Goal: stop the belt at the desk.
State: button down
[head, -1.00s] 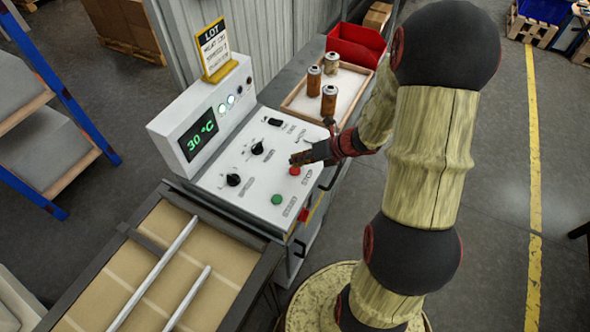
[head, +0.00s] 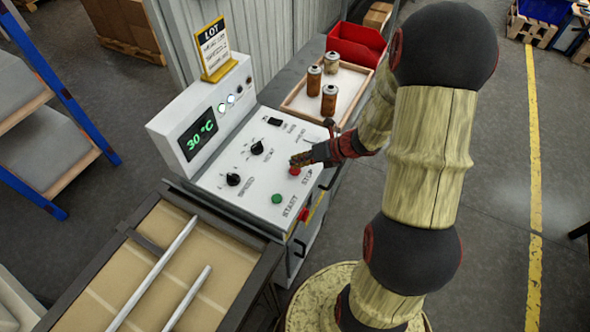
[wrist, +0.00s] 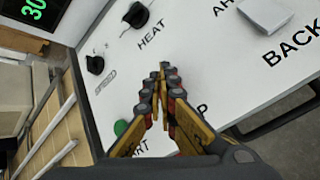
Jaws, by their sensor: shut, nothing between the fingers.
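The white control desk (head: 215,195) carries a red STOP button (head: 294,170), a green START button (head: 277,199) and black SPEED and HEAT knobs. My gripper (head: 296,160) is shut and empty. Its fingertips are at the red button in the head view; whether they touch it I cannot tell. In the wrist view my gripper (wrist: 162,72) covers the red button and part of the STOP label. The green button (wrist: 121,127) shows at its left there. The belt (head: 150,270) with two pale rods lies in front of the desk.
The display (head: 200,134) reads 30 °C, with a LOT sign (head: 214,50) above. A tray (head: 345,113) with several cartridges and a red bin (head: 356,45) stand behind the desk. A red-and-yellow item (head: 304,214) is on the desk's front edge.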

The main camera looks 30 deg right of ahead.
jog(key=shift+f, duration=0.45)
dwell(0.7)
jog(key=shift+r, duration=0.1)
jog(key=shift+r+p, duration=0.65)
jog(key=shift+r, duration=0.15)
notch_tip(320, 180, up, 5)
jog(key=p, duration=0.5)
dwell(0.4)
dwell(0.6)
